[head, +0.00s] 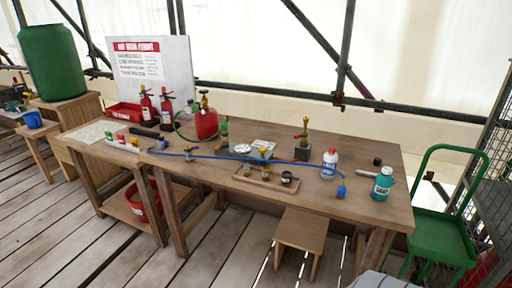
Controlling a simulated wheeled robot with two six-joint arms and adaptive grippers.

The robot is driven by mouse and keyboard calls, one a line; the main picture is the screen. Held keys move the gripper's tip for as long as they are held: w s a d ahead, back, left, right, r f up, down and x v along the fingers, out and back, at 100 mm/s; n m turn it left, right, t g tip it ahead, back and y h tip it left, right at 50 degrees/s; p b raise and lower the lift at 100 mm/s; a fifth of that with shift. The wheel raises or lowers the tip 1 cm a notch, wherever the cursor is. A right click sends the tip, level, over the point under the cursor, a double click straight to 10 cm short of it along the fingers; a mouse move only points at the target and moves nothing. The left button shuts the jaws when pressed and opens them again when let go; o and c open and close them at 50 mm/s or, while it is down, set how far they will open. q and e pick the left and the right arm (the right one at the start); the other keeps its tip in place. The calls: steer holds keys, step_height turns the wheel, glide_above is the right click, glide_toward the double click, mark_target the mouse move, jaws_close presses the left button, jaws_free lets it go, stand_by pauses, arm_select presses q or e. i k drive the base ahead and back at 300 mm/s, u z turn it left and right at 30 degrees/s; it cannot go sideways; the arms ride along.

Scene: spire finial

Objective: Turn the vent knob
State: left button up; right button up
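I cannot tell for sure which part is the vent knob; everything on the workbench (340,206) is small from here. A red rounded tank (207,123) with a brass and dark fitting on top stands at the back of the bench, left of its middle. A green hose curves beside it. A small green-topped fitting (224,129) stands just right of the tank. Neither of my grippers is in view.
A blue hose (215,157) runs along the bench. A wooden tray (262,181), a white-and-blue bottle (329,163) and a teal bottle (382,184) stand near the front and right. A stool (302,230) is before the bench; a green cart (440,232) stands at the right.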

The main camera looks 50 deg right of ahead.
mark_target(261, 149)
steer(key=u, duration=0.2)
steer(key=i, duration=1.1)
steer(key=z, duration=0.65)
steer(key=i, duration=0.7)
steer(key=z, duration=0.85)
